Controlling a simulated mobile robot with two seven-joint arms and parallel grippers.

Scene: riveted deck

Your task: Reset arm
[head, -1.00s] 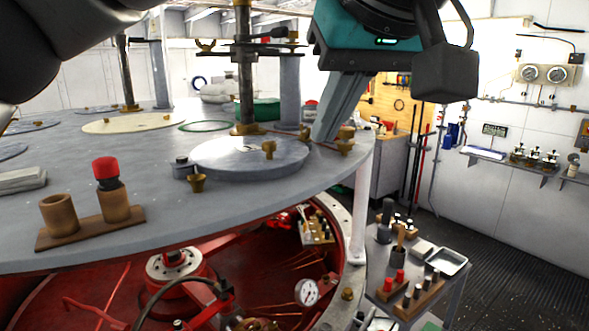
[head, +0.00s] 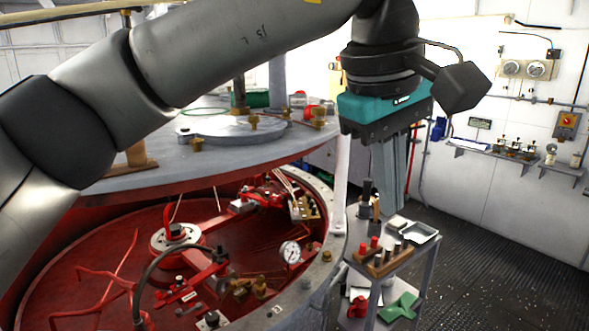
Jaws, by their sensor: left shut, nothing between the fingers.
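My left gripper (head: 396,208) reaches in from the left across the top of the head view and points down. Its grey fingers are together and hold nothing. My left arm hides much of the lid's left and back. My right gripper does not show.
Below the lid is an open red tank (head: 118,240) with pipes, a pressure gauge (head: 290,252) and brass fittings. The cart carries red-capped and dark pieces in a wooden block (head: 384,262) and a tray (head: 420,232). Dark ribbed floor (head: 490,270) is free at the right.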

